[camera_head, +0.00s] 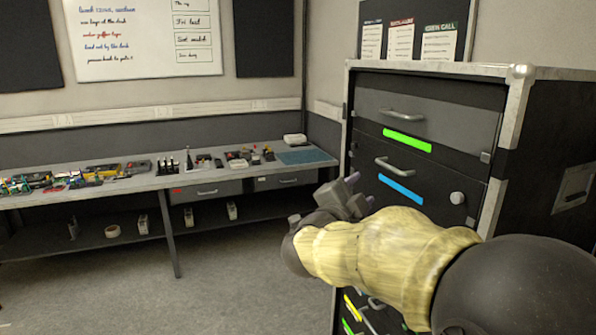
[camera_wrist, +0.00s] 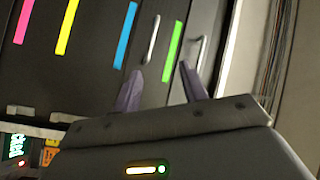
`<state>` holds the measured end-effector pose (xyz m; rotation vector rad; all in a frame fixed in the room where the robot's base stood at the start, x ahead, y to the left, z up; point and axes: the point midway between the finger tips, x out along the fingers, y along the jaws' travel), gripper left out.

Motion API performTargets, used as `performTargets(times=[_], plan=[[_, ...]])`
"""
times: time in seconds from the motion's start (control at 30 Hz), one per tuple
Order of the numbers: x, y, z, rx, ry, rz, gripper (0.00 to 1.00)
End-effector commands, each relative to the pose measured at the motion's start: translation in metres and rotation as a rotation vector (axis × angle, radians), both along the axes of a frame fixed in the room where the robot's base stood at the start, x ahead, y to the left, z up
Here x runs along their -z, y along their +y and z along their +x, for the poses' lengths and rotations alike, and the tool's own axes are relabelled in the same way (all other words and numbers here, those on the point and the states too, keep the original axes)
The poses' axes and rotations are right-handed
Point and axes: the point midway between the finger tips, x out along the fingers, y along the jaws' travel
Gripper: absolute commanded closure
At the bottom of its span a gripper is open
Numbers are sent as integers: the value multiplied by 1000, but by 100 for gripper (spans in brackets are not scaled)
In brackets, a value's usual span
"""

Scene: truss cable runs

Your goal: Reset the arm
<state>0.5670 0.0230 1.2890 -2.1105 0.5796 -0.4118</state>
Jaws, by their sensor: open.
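My gripper (camera_head: 353,187) is in front of the dark drawer cabinet (camera_head: 550,130) at the right of the head view, with my arm reaching in from the lower right. In the wrist view my gripper (camera_wrist: 162,85) shows two purple-grey fingers standing apart with nothing between them. Beyond them are drawer fronts with a green strip (camera_wrist: 173,50), a blue strip (camera_wrist: 125,35), a yellow strip (camera_wrist: 67,27) and a pink strip (camera_wrist: 23,21). I cannot tell whether the fingers touch the cabinet. My arm hides part of the lower drawers.
A long workbench (camera_head: 170,178) with tools and small parts runs along the back wall at left. Its lower shelf holds a few items. The grey floor (camera_head: 230,280) in front is clear. A whiteboard (camera_head: 143,38) hangs above, and a notice board (camera_head: 416,30) is behind the cabinet.

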Motion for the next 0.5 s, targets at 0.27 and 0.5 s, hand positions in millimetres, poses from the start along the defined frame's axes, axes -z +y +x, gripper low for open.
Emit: performTargets(times=[0.27, 0.5], plan=[[56, 22, 7, -395, 367, -210, 57], [135, 25, -45, -696, 782, -356, 57]])
